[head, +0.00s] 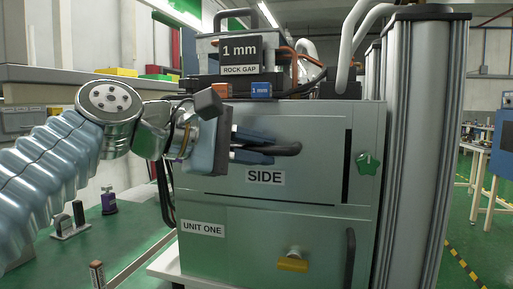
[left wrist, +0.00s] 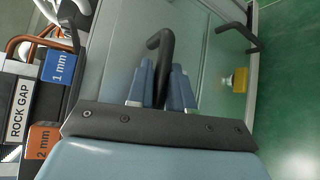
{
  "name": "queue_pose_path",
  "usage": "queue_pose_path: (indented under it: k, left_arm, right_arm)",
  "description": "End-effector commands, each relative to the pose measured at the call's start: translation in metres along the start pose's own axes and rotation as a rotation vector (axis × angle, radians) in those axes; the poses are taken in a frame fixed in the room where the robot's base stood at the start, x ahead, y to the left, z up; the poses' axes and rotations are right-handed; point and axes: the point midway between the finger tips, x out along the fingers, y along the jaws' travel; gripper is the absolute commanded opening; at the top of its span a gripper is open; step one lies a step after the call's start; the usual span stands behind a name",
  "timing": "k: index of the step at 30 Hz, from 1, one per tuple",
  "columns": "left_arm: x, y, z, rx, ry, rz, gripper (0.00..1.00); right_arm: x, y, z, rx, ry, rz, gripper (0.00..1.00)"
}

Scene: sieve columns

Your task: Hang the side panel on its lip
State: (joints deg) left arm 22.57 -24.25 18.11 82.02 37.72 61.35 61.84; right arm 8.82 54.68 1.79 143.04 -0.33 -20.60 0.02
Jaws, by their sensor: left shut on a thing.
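The side panel (head: 222,165) is a grey-green plate labelled SIDE on the upper front of the cabinet. It appears to sit flush there, but I cannot tell whether its edge rests on the lip. Its black handle (head: 285,150) runs sideways above the label and also shows in the left wrist view (left wrist: 165,52). My left gripper (head: 262,150) comes in from the left and is shut on this handle, its blue fingers on either side. A green star knob (head: 367,163) is at the panel's right, beside a dark vertical slot. My right gripper is in neither view.
Below is a door labelled UNIT ONE (head: 230,250) with a yellow latch (head: 292,262) and a black handle (head: 350,255). A ROCK GAP sign (head: 240,52) and a blue 1 mm block (head: 261,90) are on top. A tall grey column (head: 425,130) stands close at right.

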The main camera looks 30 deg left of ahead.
Motion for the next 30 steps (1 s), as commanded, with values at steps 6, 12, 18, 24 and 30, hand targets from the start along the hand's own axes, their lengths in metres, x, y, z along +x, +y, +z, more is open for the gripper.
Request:
queue_pose_path:
  k: [6, 12, 18, 24, 30]
  left_arm:
    - [0.0, 0.001, 0.0, 0.0, 0.0, 0.001, 0.25]
    - [0.0, 0.001, 0.0, 0.0, 0.0, 0.001, 0.51]
    - [0.0, -0.001, 0.0, -0.001, 0.0, -0.002, 0.51]
    - [-0.015, 0.0, 0.0, 0.001, 0.001, 0.002, 0.51]
    - [-0.061, 0.001, 0.001, 0.002, 0.0, 0.003, 0.51]
  right_arm:
    - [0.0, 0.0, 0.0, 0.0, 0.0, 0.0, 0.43]
    - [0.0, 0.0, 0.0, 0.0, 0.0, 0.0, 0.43]
    - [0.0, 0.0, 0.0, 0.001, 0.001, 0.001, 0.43]
    - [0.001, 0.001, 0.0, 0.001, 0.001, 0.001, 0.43]
    - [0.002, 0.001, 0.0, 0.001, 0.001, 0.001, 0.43]
